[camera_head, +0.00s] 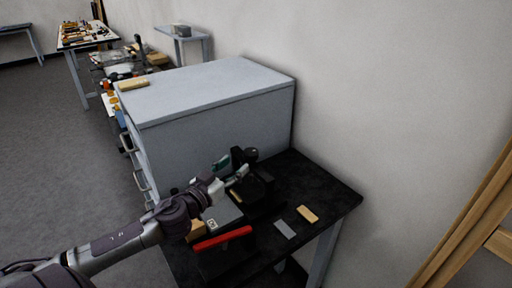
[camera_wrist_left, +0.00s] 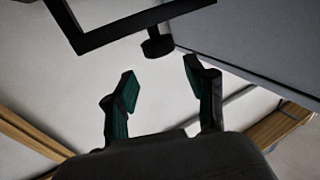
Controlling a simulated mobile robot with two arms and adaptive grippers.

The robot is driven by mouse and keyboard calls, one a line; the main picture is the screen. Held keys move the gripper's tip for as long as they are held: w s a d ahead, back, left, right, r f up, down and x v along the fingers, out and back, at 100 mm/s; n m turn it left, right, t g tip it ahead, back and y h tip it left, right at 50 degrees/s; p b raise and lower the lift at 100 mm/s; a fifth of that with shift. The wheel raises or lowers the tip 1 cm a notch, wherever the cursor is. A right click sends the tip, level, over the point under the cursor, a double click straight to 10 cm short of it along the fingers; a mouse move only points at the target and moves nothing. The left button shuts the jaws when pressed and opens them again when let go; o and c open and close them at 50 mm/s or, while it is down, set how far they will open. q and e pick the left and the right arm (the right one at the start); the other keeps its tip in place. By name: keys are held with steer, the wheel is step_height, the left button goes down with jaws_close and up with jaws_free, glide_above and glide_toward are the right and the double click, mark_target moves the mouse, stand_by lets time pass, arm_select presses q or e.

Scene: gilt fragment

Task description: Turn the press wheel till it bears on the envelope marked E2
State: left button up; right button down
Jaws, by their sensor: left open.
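My left gripper (camera_head: 232,167) is open and empty at the black press (camera_head: 264,188) on the dark table. The press has a dark round top part (camera_head: 251,154), which may be its wheel, just right of the fingertips. In the left wrist view, a black frame with a short round knob (camera_wrist_left: 157,46) lies beyond the open fingers (camera_wrist_left: 161,76), apart from them. A tan piece (camera_head: 237,196) shows low in the press; I cannot tell if it is the envelope. No E2 mark is readable. My right gripper is not in view.
A grey drawer cabinet (camera_head: 215,92) stands directly behind the press. On the black table (camera_head: 325,190) lie a red bar (camera_head: 222,238), a grey block (camera_head: 285,229), a tan block (camera_head: 307,214) and a small marked card (camera_head: 211,224). The table's right rear part is clear.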

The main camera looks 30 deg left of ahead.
mark_target(255, 149)
arm_select(q)
steer(key=w+p, duration=0.2)
steer(key=w, duration=0.9)
steer(key=shift+w+d+f, duration=0.1)
steer(key=c, duration=0.8)
steer(key=shift+w+f, duration=0.1)
steer(key=shift+c, duration=0.8)
steer(key=shift+d, duration=0.1)
